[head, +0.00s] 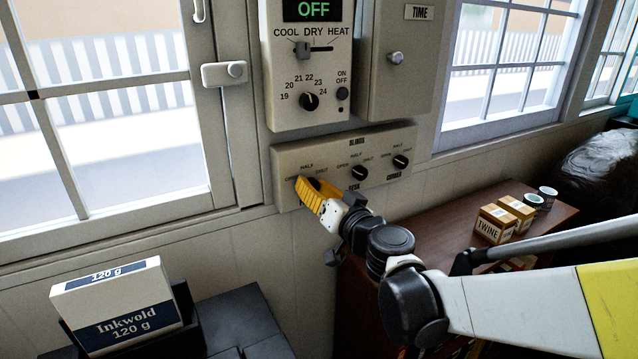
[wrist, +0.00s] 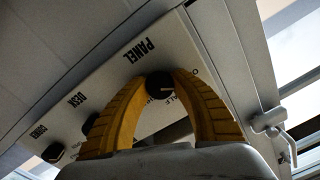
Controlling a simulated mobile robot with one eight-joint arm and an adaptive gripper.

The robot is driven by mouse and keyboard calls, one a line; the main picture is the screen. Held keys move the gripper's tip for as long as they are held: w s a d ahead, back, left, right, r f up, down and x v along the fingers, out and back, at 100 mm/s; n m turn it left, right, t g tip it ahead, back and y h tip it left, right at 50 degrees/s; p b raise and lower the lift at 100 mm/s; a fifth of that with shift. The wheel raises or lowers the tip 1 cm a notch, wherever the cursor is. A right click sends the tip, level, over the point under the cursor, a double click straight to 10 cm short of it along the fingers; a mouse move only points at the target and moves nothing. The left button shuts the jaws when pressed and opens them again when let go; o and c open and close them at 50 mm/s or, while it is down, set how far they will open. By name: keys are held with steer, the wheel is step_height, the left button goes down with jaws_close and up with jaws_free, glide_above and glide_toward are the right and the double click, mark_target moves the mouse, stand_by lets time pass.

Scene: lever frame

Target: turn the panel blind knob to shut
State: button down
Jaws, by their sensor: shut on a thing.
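The blinds plate (head: 330,196) is on the wall below the thermostat, with a row of black knobs marked open, half and shut. The panel blind knob (wrist: 160,86) is the leftmost one, beside the word PANEL in the wrist view. My gripper (head: 313,188) has its yellow fingers closed around this knob; the fingers also show in the wrist view (wrist: 158,82). A small pale mark on the knob points right in the wrist view, on the side of the partly covered open and half labels; its exact setting I cannot tell. In the head view the fingers mostly hide the knob.
The desk knob (head: 359,173) and corner knob (head: 400,162) sit close to the right of my gripper. The thermostat (head: 305,75) is above. A window latch (head: 225,74) juts out at left. Twine boxes (head: 495,225) and a paper box (head: 120,305) stand lower down.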

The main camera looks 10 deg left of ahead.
steer(key=m, duration=1.2)
steer(key=shift+p, duration=0.3)
steer(key=m, duration=0.5)
steer(key=shift+m+t, duration=0.3)
steer(key=m, duration=0.6)
steer(key=shift+h, duration=0.3)
steer(key=c, duration=1.1)
jaws_free()
steer(key=shift+o, duration=0.2)
